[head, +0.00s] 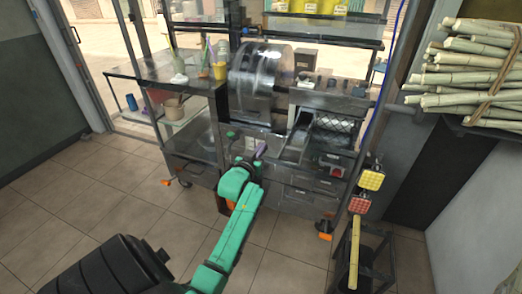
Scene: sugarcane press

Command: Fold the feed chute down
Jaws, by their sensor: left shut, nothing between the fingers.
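The sugarcane press (262,80) stands in the middle of the head view, with a large shiny rounded metal housing. A narrow steel panel (298,138) on its front, right of the housing, looks like the feed chute; its exact angle is hard to tell. My left gripper (261,151) is at the end of the green arm, just in front of the press cabinet, left of and a little below the panel. It is small in the picture, shut and empty. It appears apart from the panel, though depth is unclear. My right gripper is out of view.
A metal side table (160,72) with cups and bottles adjoins the press on the left. A mesh-covered tray (335,124) is right of the panel. A dark stool (372,265) with a cane piece stands front right. Stacked cane (465,75) fills a right-hand shelf. Tiled floor is clear at left.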

